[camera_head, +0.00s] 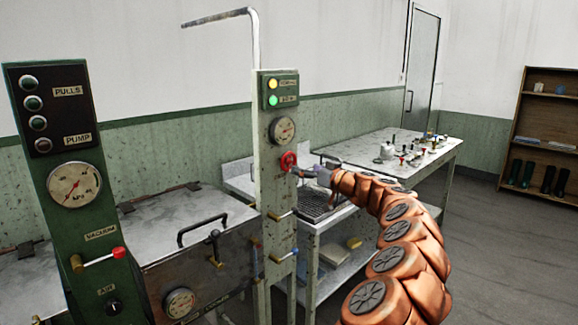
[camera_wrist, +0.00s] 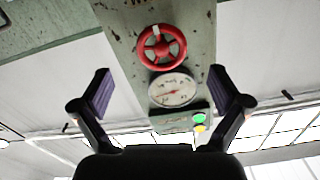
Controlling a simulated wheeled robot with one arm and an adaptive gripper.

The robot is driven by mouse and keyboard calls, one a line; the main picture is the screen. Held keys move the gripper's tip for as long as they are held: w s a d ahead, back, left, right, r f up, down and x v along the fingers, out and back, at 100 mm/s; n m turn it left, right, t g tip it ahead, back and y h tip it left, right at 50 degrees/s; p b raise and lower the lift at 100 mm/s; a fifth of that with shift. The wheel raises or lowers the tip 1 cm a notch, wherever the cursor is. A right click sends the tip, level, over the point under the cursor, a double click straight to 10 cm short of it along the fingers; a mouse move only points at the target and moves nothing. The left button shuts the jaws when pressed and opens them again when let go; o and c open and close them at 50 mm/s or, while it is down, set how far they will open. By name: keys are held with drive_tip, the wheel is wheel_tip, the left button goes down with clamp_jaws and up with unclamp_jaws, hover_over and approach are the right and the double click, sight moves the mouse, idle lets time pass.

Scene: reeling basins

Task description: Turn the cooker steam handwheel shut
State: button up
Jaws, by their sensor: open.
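The red handwheel (camera_head: 288,161) sits on the narrow green-grey post, below a round gauge (camera_head: 282,130) and a panel with yellow and green lamps. In the wrist view the red handwheel (camera_wrist: 161,47) shows whole, with its spokes and hub, beyond and between my fingers. My gripper (camera_head: 318,172) is just right of the handwheel in the head view. My gripper (camera_wrist: 161,95) is open and empty, its two dark fingers wide apart. No finger appears to touch the wheel. The gauge also shows in the wrist view (camera_wrist: 172,90), below the wheel.
A green panel (camera_head: 73,190) with a gauge and a red-tipped lever stands at the left. A metal tank lid with a black handle (camera_head: 202,229) lies left of the post (camera_head: 270,205). A bench (camera_head: 437,152) stands behind my arm.

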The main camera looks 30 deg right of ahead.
sight(290, 164)
drive_tip(key=shift+p+x, duration=1.15)
drive_tip(key=shift+x, duration=2.7)
drive_tip(key=shift+a, duration=0.1)
drive_tip(key=shift+c, duration=0.3)
drive_tip(key=c, duration=1.1)
